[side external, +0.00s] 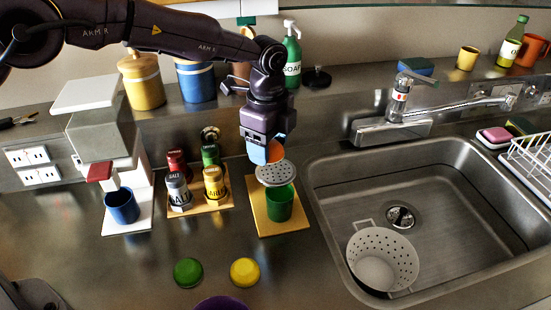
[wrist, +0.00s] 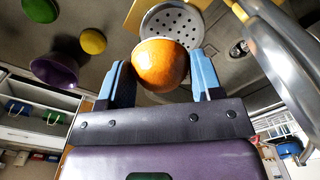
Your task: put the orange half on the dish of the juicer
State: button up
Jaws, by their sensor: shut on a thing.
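The orange half (side external: 275,151) is held between the blue fingers of my gripper (side external: 265,147). In the wrist view the orange half (wrist: 160,66) shows its rounded side between the two fingertips (wrist: 163,72). The juicer has a grey perforated dish (side external: 275,174) over a green cup (side external: 281,205), on a yellow board (side external: 260,217). In the side view the orange half appears just above the back edge of the dish. In the wrist view it overlaps part of the dish (wrist: 172,20). I cannot tell whether they touch.
A rack of spice shakers (side external: 213,185) stands left of the juicer. A blue cup (side external: 122,206) sits under a white machine. The sink (side external: 330,210) with a colander (side external: 382,260) is at right. Green (side external: 188,272) and yellow (side external: 245,272) round things lie in front.

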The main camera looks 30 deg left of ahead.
aim_at(275, 170)
jog(key=shift+w+d+f, duration=0.15)
jog(key=shift+w+f, duration=0.25)
jog(key=shift+f, duration=0.15)
jog(key=shift+w+d+f, duration=0.15)
jog(key=shift+w+f, duration=0.25)
jog(key=shift+f, duration=1.5)
jog(key=shift+f, duration=0.2)
jog(key=o, duration=0.9)
jog(key=shift+r, duration=0.15)
notch_tip(275, 170, up, 12)
jog(key=shift+r, duration=0.1)
